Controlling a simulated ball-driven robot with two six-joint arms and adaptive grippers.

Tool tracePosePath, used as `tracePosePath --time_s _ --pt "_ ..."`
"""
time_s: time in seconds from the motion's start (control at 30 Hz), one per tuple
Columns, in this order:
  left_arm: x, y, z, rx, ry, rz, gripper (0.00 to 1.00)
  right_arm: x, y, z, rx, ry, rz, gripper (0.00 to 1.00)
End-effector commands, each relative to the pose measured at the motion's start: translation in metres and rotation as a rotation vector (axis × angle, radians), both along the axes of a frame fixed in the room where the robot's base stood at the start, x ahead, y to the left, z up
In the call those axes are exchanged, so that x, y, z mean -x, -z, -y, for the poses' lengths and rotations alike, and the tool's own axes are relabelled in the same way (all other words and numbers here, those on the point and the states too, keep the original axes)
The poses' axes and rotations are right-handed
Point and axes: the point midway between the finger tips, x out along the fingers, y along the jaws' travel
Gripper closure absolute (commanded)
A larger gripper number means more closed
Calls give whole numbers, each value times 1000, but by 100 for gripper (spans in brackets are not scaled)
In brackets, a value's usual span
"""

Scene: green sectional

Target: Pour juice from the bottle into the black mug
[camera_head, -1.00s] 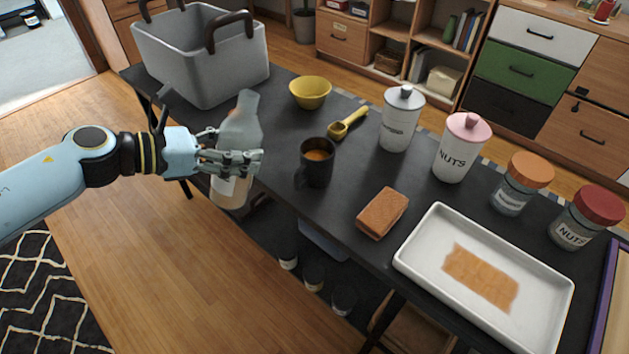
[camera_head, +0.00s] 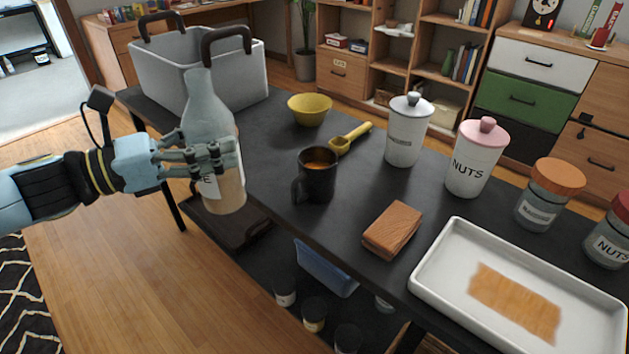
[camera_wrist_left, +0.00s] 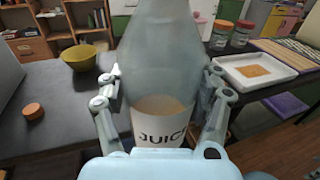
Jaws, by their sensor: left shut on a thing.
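The juice bottle (camera_head: 208,110) is pale and translucent, with a white label and orange juice low inside. My left gripper (camera_head: 215,158) is shut around its middle and holds it nearly upright, in front of the table's near edge. In the left wrist view the bottle (camera_wrist_left: 160,70) stands between the fingers, its label reading "JUIC". The black mug (camera_head: 318,180) stands upright on the dark table, to the right of the bottle and apart from it, with orange liquid inside. My right gripper is not in view.
A grey bin (camera_head: 165,75) stands at the back left of the dark table (camera_head: 270,150). A yellow bowl (camera_head: 309,109) and yellow scoop (camera_head: 350,137) lie behind the mug. A brown block (camera_head: 392,230), white tray (camera_head: 440,285) and several jars stand to the right.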

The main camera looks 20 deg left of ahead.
Motion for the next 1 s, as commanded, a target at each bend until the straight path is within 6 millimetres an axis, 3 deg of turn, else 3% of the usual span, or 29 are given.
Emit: tracePosePath --time_s 0.33,0.7,1.0 --pt "0 -5 0 12 0 15 88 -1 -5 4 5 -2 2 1" --pt "0 -42 0 12 0 15 88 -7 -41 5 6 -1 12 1" --pt "-5 -47 1 12 1 17 88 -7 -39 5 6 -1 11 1"
